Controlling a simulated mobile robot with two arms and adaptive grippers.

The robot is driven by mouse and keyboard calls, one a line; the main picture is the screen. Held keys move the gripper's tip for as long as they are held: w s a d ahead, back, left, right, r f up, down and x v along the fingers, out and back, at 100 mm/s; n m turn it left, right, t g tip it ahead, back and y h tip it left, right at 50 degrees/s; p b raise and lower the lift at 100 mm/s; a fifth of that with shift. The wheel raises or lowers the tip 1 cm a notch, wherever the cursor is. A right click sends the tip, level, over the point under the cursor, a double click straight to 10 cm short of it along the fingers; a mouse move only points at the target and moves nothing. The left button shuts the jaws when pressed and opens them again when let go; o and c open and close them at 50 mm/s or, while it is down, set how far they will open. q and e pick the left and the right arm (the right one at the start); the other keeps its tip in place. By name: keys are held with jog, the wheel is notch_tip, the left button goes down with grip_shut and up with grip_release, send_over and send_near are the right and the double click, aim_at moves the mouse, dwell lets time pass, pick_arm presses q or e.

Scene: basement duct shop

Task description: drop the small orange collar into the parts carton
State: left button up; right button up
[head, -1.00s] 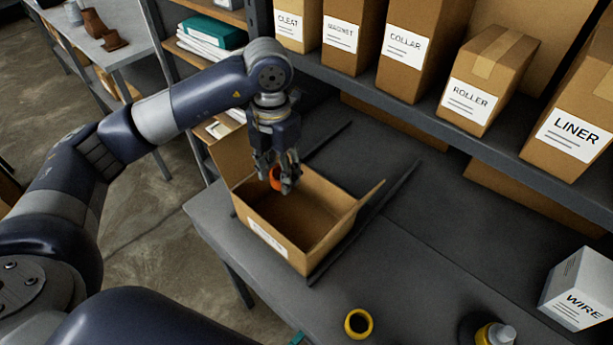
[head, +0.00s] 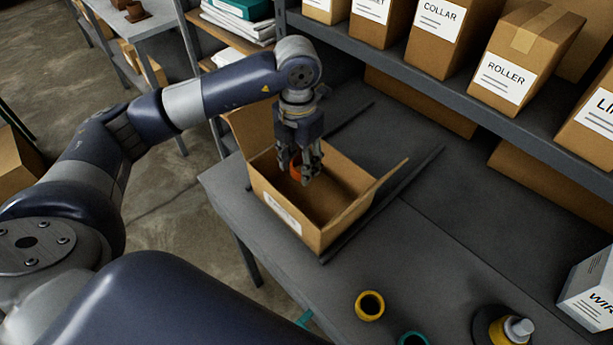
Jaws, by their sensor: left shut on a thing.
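The small orange collar (head: 296,168) is between the fingers of my left gripper (head: 306,176), which is shut on it. The fingers hide part of the collar. The parts carton (head: 325,237) is an open brown box with a white label on its front, standing on the grey bench. Its flaps stand out at the left and right. My left gripper points down over the carton's opening, with the collar at about rim height near the back; I cannot tell exactly how deep it is. My right gripper is not in view.
A yellow ring (head: 369,305) and a teal ring (head: 413,339) lie on the bench (head: 440,265) in front. A dark, yellow-banded bottle-like thing (head: 505,329) and a white wire box (head: 590,292) are at right. Labelled cartons, such as the roller box (head: 520,55), line the shelf behind.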

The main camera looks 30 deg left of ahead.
pick_arm(q)
jog(key=o, duration=1)
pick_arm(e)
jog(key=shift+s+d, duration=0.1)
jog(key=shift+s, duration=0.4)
pick_arm(q)
jog(key=shift+r, duration=0.1)
notch_tip(320, 180, up, 12)
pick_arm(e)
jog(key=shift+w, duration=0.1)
